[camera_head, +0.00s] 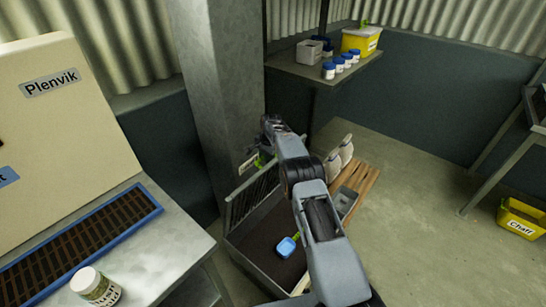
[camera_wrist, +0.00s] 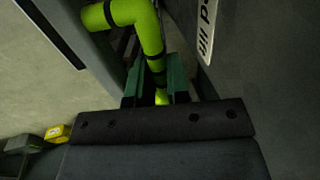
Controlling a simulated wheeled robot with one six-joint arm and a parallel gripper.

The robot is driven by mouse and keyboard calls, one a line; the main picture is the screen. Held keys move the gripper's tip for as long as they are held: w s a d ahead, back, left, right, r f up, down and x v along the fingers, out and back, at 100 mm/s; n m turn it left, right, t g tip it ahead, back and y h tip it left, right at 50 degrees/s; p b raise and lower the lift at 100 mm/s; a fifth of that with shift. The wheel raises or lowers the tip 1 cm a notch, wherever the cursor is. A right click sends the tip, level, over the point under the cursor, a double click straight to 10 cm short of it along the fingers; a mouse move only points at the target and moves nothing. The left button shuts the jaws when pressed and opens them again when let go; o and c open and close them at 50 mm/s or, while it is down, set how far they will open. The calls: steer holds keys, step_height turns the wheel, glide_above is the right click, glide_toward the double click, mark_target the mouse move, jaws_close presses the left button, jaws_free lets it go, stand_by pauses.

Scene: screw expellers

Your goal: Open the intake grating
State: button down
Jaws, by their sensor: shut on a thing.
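The intake grating (camera_head: 252,197), a panel of dark bars, stands raised and steeply tilted at the back-left edge of the intake box (camera_head: 270,268). A bright green handle with black bands (camera_wrist: 138,22) runs down between my fingers in the wrist view. A bit of green also shows beside my wrist in the head view. My gripper (camera_wrist: 157,92) is shut on the green handle. Its fingertips are largely hidden behind my arm in the head view. The box is open on top, with dark material and a blue scoop (camera_head: 287,247) inside.
A grey pillar (camera_head: 215,90) stands close behind the grating. A wooden pallet (camera_head: 362,184) with white sacks (camera_head: 340,156) lies to the right. A shelf (camera_head: 300,72) with jars is behind. The bench (camera_head: 150,250) is at left.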

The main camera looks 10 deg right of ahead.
steer(key=shift+w+a+f, duration=0.1)
steer(key=shift+a+f, duration=0.2)
steer(key=c, duration=1.4)
jaws_free()
steer(key=shift+f, duration=0.1)
steer(key=o, duration=0.3)
steer(key=shift+w+d+r, duration=0.1)
steer(key=shift+w+r, duration=0.05)
steer(key=shift+r, duration=0.1)
step_height(320, 180, up, 14)
steer(key=s+d+p, duration=0.1)
steer(key=s, duration=0.1)
steer(key=shift+d+f, duration=0.25)
steer(key=shift+d, duration=0.1)
